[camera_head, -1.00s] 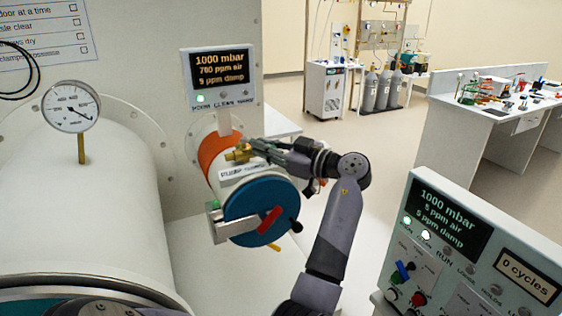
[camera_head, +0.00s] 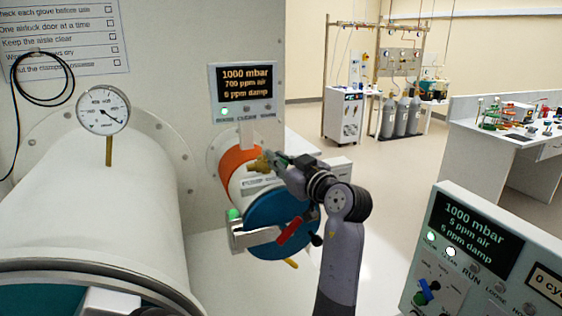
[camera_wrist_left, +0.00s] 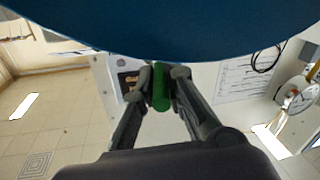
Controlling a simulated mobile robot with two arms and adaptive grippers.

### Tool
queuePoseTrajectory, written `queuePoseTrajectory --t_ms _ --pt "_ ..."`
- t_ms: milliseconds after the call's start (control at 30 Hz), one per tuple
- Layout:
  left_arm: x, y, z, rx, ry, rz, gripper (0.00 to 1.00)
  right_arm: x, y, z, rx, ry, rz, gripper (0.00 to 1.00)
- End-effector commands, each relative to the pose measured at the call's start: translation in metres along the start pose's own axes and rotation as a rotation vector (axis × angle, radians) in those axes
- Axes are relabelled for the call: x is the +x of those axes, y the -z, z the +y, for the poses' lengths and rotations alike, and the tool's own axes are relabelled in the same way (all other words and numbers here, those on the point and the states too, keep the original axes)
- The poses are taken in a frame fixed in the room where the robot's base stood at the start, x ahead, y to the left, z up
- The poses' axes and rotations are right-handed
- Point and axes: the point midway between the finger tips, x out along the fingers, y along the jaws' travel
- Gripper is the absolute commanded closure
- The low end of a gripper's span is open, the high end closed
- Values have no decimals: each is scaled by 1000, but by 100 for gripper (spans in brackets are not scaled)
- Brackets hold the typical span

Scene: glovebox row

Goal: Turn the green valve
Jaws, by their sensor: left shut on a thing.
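The green valve (camera_wrist_left: 161,88) shows in the left wrist view as a short green handle between two dark fingers. My left gripper (camera_wrist_left: 160,78) is shut on it. In the head view my left gripper (camera_head: 272,164) is at a brass valve fitting (camera_head: 259,166) on top of the small orange-banded airlock cylinder (camera_head: 238,162); its fingers hide the green handle there. The airlock's blue round door (camera_head: 265,212) is just below the gripper, and it fills the top of the left wrist view (camera_wrist_left: 165,25). My right gripper is not in view.
A red lever (camera_head: 290,230) and a silver clamp (camera_head: 250,237) with a small green spot sit on the blue door. A display (camera_head: 245,92) stands behind the gripper. A large white cylinder with a gauge (camera_head: 104,110) is left, a control panel (camera_head: 470,250) right. Open floor lies beyond.

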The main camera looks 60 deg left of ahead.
Motion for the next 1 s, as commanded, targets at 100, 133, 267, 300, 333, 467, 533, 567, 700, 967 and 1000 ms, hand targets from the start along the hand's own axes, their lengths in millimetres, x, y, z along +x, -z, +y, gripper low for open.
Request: queuePoseTrajectory --t_ms 100,133,267,300,333,467,533,567,700,967,1000 --pt "0 -2 0 1 2 -4 100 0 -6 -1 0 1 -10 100" --pt "0 -2 0 1 2 -5 100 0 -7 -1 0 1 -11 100" --pt "0 -2 0 1 2 -5 83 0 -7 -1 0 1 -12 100" --pt "0 -2 0 1 2 -5 80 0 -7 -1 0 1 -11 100" --pt "0 -2 0 1 3 -5 78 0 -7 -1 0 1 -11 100" --pt "0 -3 0 1 4 -6 70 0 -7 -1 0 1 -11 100" --pt "0 -3 0 1 4 -7 68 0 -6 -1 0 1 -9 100" --pt "0 -3 0 1 3 -6 68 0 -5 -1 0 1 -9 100" --pt "0 -2 0 1 2 -4 68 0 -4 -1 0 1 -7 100" --pt "-20 -2 0 -1 -1 -7 68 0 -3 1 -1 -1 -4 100" --pt "-27 -2 0 -1 -1 -6 68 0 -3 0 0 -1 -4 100"
